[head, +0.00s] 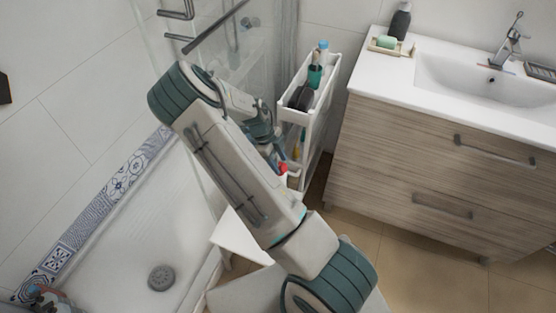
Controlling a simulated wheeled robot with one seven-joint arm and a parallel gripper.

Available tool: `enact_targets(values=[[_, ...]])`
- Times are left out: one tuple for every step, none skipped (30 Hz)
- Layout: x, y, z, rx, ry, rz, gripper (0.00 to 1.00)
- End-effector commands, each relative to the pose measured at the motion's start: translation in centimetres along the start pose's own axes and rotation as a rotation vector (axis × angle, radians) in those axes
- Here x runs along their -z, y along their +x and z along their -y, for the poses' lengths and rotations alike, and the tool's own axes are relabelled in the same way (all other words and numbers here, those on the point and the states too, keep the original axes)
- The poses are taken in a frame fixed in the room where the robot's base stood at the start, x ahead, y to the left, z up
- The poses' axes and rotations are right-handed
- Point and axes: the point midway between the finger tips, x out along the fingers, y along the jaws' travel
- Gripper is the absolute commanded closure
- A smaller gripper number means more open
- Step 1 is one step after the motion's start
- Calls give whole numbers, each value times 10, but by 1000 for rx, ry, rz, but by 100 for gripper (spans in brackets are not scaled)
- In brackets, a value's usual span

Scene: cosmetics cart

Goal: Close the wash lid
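My arm reaches across the middle of the head view, and my gripper (277,157) points down at the left side of a white slim cart (326,97). The fingers are small and partly hidden by my arm, so whether they are open or shut does not show. A small red thing (283,168) shows right by the fingertips; I cannot tell whether they touch it. The cart's top tray holds a teal container (315,76), a blue-topped item (323,46) and a dark item (301,98). I cannot tell which item is the wash, nor see its lid clearly.
A wooden vanity (425,165) with a white sink (480,80) stands right of the cart. A glass shower screen and a shower tray (115,240) lie to the left. A white stool-like piece (240,238) stands below my arm. Tiled floor (430,255) is clear at lower right.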

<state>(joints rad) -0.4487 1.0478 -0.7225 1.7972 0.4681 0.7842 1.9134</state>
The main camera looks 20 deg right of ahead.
Motion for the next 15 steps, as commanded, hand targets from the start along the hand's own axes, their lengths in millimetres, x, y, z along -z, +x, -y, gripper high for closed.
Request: enact_targets(values=[[0,0,0,0,0,0,68],[0,0,0,0,0,0,76],[0,0,0,0,0,0,88],[0,0,0,0,0,0,94],[0,0,0,0,0,0,94],[0,0,0,0,0,0,94],[0,0,0,0,0,-1,94],[0,0,0,0,0,-3,94],[-1,0,0,-1,-1,-9,94],[-2,0,0,-2,-1,-18,94],[-2,1,0,-2,-3,-29,94],[-3,1,0,-2,-4,-49,94],[-4,1,0,-1,-4,-67,94],[-6,2,0,-1,-6,-88,94],[-8,2,0,0,-5,-114,94]])
